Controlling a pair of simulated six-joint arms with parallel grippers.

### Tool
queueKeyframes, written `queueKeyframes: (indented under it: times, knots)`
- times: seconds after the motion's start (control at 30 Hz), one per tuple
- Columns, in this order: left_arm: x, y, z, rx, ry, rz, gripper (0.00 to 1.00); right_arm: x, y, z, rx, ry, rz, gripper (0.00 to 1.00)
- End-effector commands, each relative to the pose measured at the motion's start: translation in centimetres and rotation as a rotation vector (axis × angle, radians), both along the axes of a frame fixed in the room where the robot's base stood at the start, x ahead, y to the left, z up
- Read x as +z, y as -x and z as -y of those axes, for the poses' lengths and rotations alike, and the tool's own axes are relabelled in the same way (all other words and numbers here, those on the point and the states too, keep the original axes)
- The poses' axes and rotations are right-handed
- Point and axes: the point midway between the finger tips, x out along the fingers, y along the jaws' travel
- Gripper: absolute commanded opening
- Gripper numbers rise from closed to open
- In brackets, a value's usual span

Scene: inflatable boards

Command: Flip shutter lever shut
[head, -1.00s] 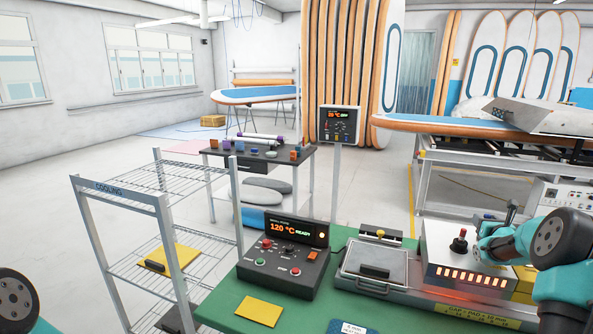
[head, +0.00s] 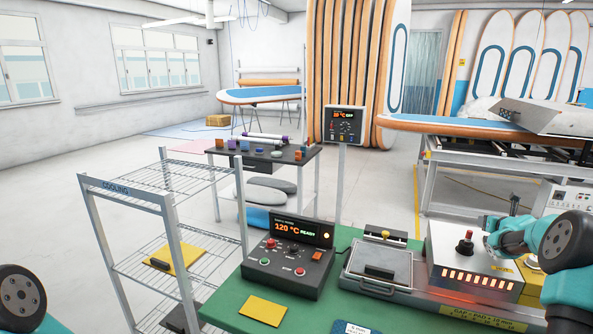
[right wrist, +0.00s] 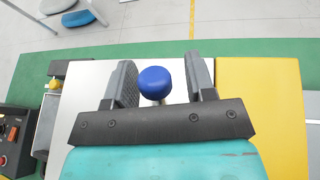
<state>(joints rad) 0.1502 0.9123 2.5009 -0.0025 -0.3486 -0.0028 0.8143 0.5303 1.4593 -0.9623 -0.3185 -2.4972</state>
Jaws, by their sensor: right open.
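A blue round knob (right wrist: 155,80), apparently the shutter lever's end, stands between the two dark fingers of my right gripper (right wrist: 160,63) in the right wrist view. The fingers are open, with a gap on each side of the knob. In the head view my right gripper (head: 489,236) is at the right end of the white heater box (head: 448,256), which has glowing orange slots in front. The blue knob is not visible there. A dark knob with a red top (head: 465,243) stands on the box. My left gripper is outside the view; only part of my left arm shows.
Left of the heater box are a flat press (head: 380,262) and a control box (head: 290,258) reading 120 °C READY, on a green bench (head: 230,315). A yellow pad (head: 263,310) lies in front. A wire cooling rack (head: 130,207) stands at the left.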

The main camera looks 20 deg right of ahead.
Motion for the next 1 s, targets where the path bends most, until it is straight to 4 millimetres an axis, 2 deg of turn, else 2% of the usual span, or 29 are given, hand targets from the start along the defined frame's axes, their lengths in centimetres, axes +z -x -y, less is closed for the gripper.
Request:
queueKeyframes:
  times: [0.4,0.57,0.77,0.8,1.0]
  knots:
    - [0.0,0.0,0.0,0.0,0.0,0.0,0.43,0.0,0.0,0.0,0.0,0.0,0.001,0.5]
    - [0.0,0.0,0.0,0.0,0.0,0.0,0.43,0.8,0.8,-0.2,0.002,0.006,0.005,0.5]
    - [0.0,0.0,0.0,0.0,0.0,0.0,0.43,3.5,3.7,-1.2,0.012,0.027,0.018,0.5]
    - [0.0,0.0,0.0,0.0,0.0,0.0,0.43,4.3,4.6,-1.5,0.014,0.033,0.022,0.5]
    - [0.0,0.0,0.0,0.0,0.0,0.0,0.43,5.9,10.5,-4.4,0.006,0.015,0.009,0.5]
